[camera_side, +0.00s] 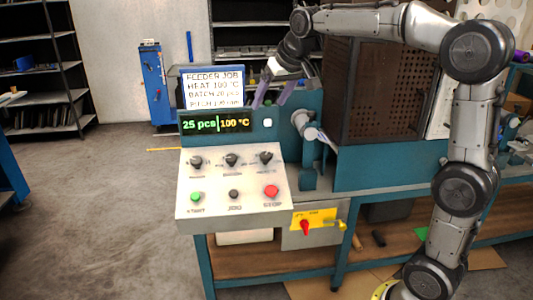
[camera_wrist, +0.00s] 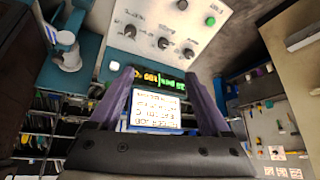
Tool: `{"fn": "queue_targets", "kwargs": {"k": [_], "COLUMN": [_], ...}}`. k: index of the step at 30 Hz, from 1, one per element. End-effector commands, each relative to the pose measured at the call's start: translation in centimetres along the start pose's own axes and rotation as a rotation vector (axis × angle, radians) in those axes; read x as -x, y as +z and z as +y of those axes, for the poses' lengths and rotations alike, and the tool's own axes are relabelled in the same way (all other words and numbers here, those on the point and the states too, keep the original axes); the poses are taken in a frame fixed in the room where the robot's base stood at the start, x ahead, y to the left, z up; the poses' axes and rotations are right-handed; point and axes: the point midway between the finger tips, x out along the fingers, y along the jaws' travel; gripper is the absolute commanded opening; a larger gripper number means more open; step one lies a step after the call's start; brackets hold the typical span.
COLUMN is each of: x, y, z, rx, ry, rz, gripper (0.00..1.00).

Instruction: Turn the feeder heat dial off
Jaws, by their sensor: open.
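A sloped white control panel (camera_side: 222,185) carries three black dials in a row: left (camera_side: 196,162), middle (camera_side: 232,160) and right (camera_side: 266,157). Their small labels are too blurred to tell which is the heat dial. The display (camera_side: 216,123) above reads 25 pcs and 100 °C. My gripper (camera_side: 271,101) is open and empty, behind and above the display's right part, apart from the dials. In the wrist view the panel shows upside down, with its dials (camera_wrist: 163,43) beyond my gripper's purple fingers (camera_wrist: 160,76).
Below the dials are a green START button (camera_side: 196,197), a black JOG button (camera_side: 234,194) and a red STOP button (camera_side: 271,191). A job sign (camera_side: 213,88) stands behind the display. A yellow plate with a red switch (camera_side: 306,228) sits lower right. A brown perforated cabinet (camera_side: 385,95) stands right.

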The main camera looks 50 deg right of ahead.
Motion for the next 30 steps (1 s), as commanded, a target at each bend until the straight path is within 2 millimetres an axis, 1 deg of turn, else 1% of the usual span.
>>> {"fn": "queue_targets", "kwargs": {"k": [1, 2, 3, 5, 6, 9, 12, 15, 17, 20, 23, 30], "x": [-2.4, -3.6, -5.3, -7.7, -9.3, -12.7, -15.2, -16.5, -16.9, -17.7, -19.1, -23.8], "y": [-1.4, -2.1, -2.8, -3.7, -4.0, -4.1, -3.3, -2.6, -2.5, -2.3, -1.9, -1.1], "z": [0.9, 1.4, 2.1, 3.3, 4.0, 5.7, 7.0, 7.8, 8.2, 8.3, 8.4, 8.9], "rx": [-0.022, -0.034, -0.049, -0.069, -0.079, -0.103, -0.120, -0.131, -0.136, -0.136, -0.136, -0.135], "ry": [0.018, 0.027, 0.039, 0.056, 0.065, 0.086, 0.100, 0.108, 0.112, 0.112, 0.112, 0.111], "rz": [-0.019, -0.027, -0.039, -0.059, -0.073, -0.112, -0.153, -0.178, -0.183, -0.183, -0.185, -0.185], "gripper": [0.81, 0.81, 0.81, 0.81, 0.81, 0.81, 0.81, 0.81, 0.81, 0.81, 0.81, 0.81]}}
